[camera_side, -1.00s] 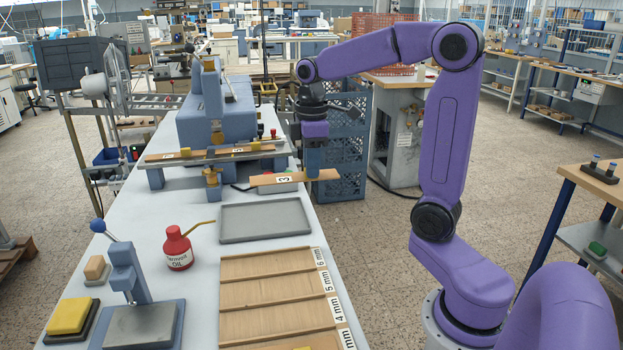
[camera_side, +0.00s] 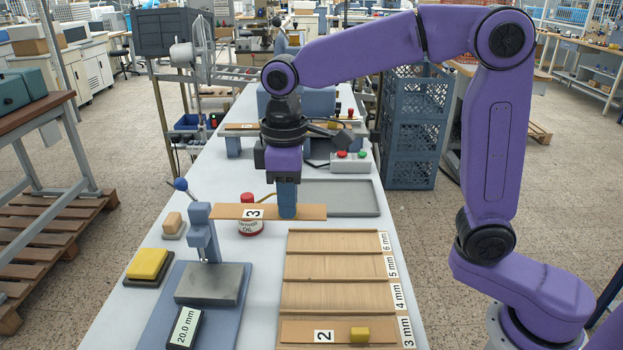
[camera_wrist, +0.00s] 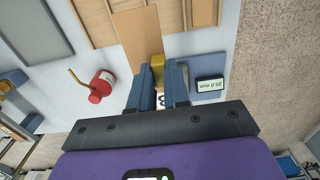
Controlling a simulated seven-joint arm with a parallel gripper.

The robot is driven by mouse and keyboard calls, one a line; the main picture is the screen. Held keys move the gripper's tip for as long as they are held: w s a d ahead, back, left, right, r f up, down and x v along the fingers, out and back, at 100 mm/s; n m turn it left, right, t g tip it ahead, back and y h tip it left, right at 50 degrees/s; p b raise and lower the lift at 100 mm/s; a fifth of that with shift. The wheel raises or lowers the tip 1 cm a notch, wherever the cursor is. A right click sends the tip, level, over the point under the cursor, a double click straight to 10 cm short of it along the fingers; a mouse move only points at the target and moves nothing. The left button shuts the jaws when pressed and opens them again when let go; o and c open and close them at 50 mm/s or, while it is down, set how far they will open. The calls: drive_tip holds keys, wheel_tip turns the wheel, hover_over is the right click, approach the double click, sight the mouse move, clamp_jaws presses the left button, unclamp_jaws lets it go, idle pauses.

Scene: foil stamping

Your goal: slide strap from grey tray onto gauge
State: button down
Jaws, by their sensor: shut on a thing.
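My gripper (camera_side: 288,205) is shut on a flat tan strap (camera_side: 232,211) labelled 3. In the wrist view, a yellow tab (camera_wrist: 158,66) on the strap sits between the fingers. The strap is held level above the table, its left end close to the gauge's column; contact is unclear. The gauge (camera_side: 212,284) has a blue ball-topped lever, a grey plate with nothing on it and a display (camera_side: 185,327) reading 20.0 mm. The grey tray (camera_side: 362,205) is empty, behind and right of my gripper.
A red oil bottle (camera_side: 249,228) stands behind the strap. A slotted wooden rack (camera_side: 333,267) marked 3 to 6 mm lies right of the gauge, with strap 2 (camera_side: 295,332) in its front slot. A yellow pad (camera_side: 148,264) and a small tan block (camera_side: 173,222) sit left of the gauge.

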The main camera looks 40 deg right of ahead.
wheel_tip(320, 180, down, 10)
drive_tip(key=shift+s+a+f, duration=0.15)
drive_tip(key=shift+a+f, duration=0.1)
drive_tip(key=shift+a, duration=0.2)
drive_tip(key=shift+a+f, duration=0.1)
drive_tip(key=shift+f, duration=2)
drive_tip(key=shift+w+a, duration=3.6)
drive_tip(key=shift+w, duration=0.1)
drive_tip(key=shift+f, duration=0.1)
drive_tip(key=c, duration=1)
unclamp_jaws()
